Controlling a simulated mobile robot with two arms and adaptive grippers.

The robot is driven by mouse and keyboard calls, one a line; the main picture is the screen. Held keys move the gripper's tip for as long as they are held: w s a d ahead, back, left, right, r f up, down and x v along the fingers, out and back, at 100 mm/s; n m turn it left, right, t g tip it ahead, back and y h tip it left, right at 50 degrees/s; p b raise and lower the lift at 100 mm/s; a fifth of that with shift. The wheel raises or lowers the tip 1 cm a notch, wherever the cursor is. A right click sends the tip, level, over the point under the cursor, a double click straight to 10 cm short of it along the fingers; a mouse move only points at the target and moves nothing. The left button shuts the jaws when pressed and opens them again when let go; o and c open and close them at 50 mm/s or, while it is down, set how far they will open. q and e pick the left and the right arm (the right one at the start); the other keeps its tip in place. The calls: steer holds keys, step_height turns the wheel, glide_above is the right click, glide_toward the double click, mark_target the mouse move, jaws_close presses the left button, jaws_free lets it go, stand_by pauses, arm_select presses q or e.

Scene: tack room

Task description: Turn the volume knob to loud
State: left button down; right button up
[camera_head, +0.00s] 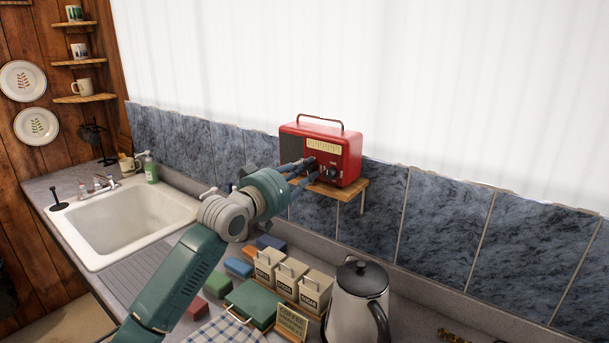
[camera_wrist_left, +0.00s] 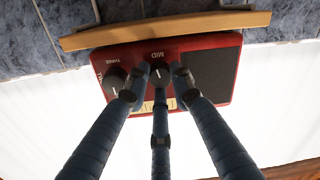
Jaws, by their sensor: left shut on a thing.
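The red radio (camera_head: 349,166) stands on a small wooden shelf (camera_head: 350,193) against the tiled wall. In the left wrist view the radio (camera_wrist_left: 209,56) appears upside down. The volume knob (camera_wrist_left: 158,73) is dark, with a pale mark, and "MID" is printed beside it. My left gripper (camera_head: 303,172) reaches the radio's front from the left. In the left wrist view its fingers (camera_wrist_left: 160,95) are around the volume knob, shut on it. The exact direction of the pale mark is hard to tell. My right gripper is in neither view.
A second dark knob (camera_wrist_left: 115,79) sits close beside the volume knob, with "THREE" near it. Below the shelf, a kettle (camera_head: 357,300), labelled canisters (camera_head: 288,279) and a green box (camera_head: 250,302) crowd the counter. A sink (camera_head: 130,222) is at left.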

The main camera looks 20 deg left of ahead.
arm_select(q)
steer(key=m, duration=0.5)
steer(key=shift+m+b, duration=0.3)
steer(key=m, duration=0.2)
steer(key=shift+m, duration=0.4)
steer(key=m, duration=0.2)
steer(key=shift+m+p, duration=0.35)
steer(key=shift+m, duration=0.05)
steer(key=m, duration=0.3)
steer(key=m+p, duration=0.1)
steer(key=m, duration=0.1)
steer(key=shift+m+t+h+p, duration=0.3)
steer(key=shift+m+h, duration=0.1)
steer(key=shift+f+m+p, duration=0.1)
steer(key=shift+m+p, duration=0.65)
steer(key=shift+m, duration=1.55)
steer(key=c, duration=1.5)
jaws_free()
steer(key=shift+d, duration=0.1)
steer(key=shift+s+f, duration=0.1)
